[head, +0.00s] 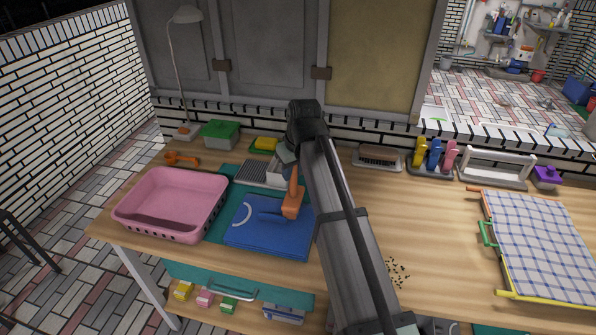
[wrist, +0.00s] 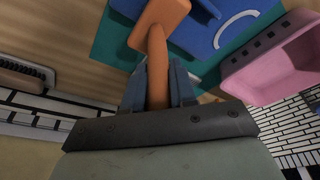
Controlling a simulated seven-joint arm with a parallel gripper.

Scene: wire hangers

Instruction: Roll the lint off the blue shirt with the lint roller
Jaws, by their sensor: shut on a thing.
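The blue shirt (head: 262,240) lies folded flat on a teal mat (head: 217,228), with a pale curved mark near its left side. It also shows in the wrist view (wrist: 205,38). The orange lint roller (head: 292,203) stands handle-up at the shirt's right part; its head looks to be on or just above the cloth, and I cannot tell which. My gripper (wrist: 158,92) is shut on the roller's orange handle (wrist: 157,62). In the head view my arm hides part of the gripper and the area right of the shirt. I cannot make out any lint on the shirt.
A pink basket (head: 172,203) stands left of the shirt. A grey ribbed item (head: 258,173) and a yellow-topped item (head: 264,145) lie behind. A checked cloth on a rack (head: 540,245) is at the right. Dark specks (head: 398,272) lie on bare wood right of my arm.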

